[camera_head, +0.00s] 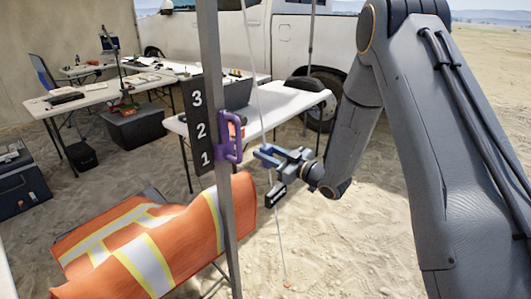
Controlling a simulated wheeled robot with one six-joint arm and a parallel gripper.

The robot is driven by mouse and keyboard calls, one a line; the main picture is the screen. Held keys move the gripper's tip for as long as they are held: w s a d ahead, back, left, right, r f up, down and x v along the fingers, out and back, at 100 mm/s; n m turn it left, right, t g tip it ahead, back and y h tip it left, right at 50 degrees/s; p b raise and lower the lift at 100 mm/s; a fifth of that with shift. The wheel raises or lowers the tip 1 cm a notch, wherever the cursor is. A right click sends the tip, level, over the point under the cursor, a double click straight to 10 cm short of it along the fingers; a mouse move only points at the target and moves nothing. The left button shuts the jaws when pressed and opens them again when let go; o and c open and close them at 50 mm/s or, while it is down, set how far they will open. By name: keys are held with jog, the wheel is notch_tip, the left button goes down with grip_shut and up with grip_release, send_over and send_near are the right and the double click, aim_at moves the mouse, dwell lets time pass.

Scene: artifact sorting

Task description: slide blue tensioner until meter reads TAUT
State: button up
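A thin pale guy line (281,248) runs from the top of the view down to a small orange peg in the sand. A small blue piece, which looks like the tensioner (266,154), is on the line right of the pole. My gripper (272,158) reaches it from the right, with its fingers at or around it. The parts overlap, so I cannot tell whether the fingers are closed on it. A small black tag (276,195), possibly the meter, hangs just below the gripper. Its pale lettering is too small to read.
A grey pole (227,190) stands left of the gripper, with a purple handle (231,137) and a black 1-2-3 scale (198,125). A white table (285,105) and truck (290,45) stand behind.

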aim_at(266, 145)
grip_shut()
jog(key=shift+s+a+r+p, duration=0.1)
jog(key=shift+s+r+p, duration=0.1)
jog(key=shift+r, duration=0.55)
jog(key=shift+s+a+r+p, duration=0.1)
jog(key=shift+r+p, duration=0.1)
jog(key=shift+r, duration=0.55)
jog(key=shift+f, duration=0.1)
jog(key=o, duration=0.5)
grip_release()
jog(key=shift+d, duration=0.15)
jog(key=b+v, duration=0.2)
jog(key=v, duration=0.5)
jog(key=shift+s+d+b, duration=0.15)
jog(key=shift+s+b, duration=0.05)
jog(key=shift+b, duration=0.15)
